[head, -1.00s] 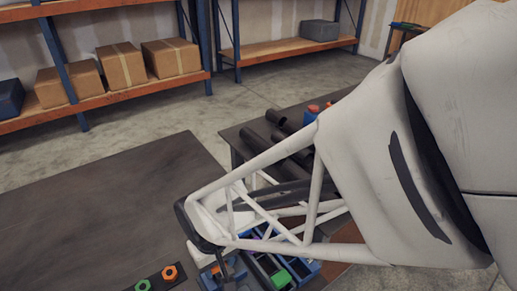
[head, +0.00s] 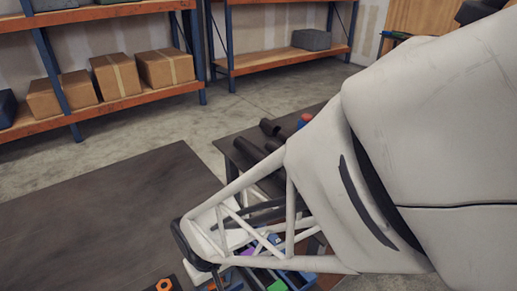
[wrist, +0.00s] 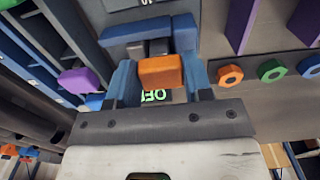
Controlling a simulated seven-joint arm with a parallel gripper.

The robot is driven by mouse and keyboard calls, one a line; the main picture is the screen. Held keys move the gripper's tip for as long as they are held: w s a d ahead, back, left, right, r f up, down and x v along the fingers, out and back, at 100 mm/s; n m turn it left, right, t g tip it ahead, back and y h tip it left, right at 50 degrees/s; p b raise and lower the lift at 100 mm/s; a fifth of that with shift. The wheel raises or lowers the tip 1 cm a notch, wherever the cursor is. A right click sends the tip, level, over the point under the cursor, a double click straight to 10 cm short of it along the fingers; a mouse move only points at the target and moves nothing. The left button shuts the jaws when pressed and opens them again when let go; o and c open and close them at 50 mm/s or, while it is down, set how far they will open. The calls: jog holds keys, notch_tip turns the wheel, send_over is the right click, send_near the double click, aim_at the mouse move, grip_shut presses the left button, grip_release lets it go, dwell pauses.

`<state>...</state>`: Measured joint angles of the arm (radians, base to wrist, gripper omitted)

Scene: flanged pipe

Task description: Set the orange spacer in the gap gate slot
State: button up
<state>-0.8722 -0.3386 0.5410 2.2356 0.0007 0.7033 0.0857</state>
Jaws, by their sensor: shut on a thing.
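My gripper (wrist: 160,82) is shut on the orange spacer (wrist: 160,71), a small block held between its two blue fingers in the wrist view. Just beyond the spacer stands a blue fixture (wrist: 150,32) with dark grey blocks in its middle; it may be the gap gate. The spacer overlaps it in the picture, so I cannot tell whether they touch, and the slot itself is not clear. Green lit characters (wrist: 156,96) show below the spacer. In the head view my arm hides most of the work area.
Orange (wrist: 230,75), green and blue ring-shaped parts sit in a row at right. In the head view the dark table (head: 90,225) is clear at left; dark pipes (head: 270,128) lie behind my arm.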

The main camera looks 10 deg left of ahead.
jog(key=shift+f, duration=0.55)
dwell(0.9)
jog(key=o, duration=1.1)
jog(key=shift+o, duration=0.4)
jog(key=o, duration=0.3)
jog(key=shift+r, duration=0.2)
jog(key=shift+r, duration=3.3)
